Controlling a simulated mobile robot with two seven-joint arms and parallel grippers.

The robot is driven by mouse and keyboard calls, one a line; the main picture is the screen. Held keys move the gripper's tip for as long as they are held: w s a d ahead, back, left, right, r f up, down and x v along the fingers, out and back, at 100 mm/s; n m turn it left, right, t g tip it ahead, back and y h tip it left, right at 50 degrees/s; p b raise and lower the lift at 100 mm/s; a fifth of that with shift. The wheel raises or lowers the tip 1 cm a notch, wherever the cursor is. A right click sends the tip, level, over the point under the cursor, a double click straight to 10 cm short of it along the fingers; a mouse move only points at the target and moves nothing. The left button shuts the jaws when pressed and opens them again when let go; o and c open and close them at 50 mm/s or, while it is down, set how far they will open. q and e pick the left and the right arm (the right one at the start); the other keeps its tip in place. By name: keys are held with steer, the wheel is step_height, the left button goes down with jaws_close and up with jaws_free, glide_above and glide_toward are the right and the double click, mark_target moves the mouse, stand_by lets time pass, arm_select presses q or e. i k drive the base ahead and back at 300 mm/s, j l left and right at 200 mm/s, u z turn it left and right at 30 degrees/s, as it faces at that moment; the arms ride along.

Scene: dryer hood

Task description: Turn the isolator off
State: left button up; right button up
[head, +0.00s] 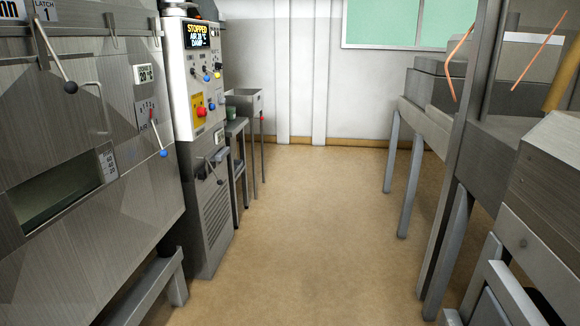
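A grey control cabinet (212,220) stands left of the aisle, with a light panel (193,75) on its upper part. The panel's display (197,35) reads "STOPPED" and a line with "AIR". A grey lever (213,169) is on the cabinet front below. Neither of my grippers shows in the head view.
A large steel machine (90,150) with ball-ended levers and an open slot fills the left. Small stands and a grey bin (244,102) are beyond the cabinet. Steel benches and machines (430,110) line the right. The tan floor (310,220) between is clear to the back wall.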

mark_target(201, 111)
steer(key=i+u, duration=0.1)
steer(key=i, duration=0.6)
steer(key=i+l, duration=0.15)
steer(key=i, duration=0.5)
steer(key=i+u, duration=0.35)
steer(key=u, duration=0.15)
steer(key=i+l+u, duration=0.3)
steer(key=u, duration=0.15)
steer(key=i+l+u, duration=0.3)
steer(key=u, duration=0.2)
steer(key=i+l+u, duration=0.25)
steer(key=l+u, duration=0.25)
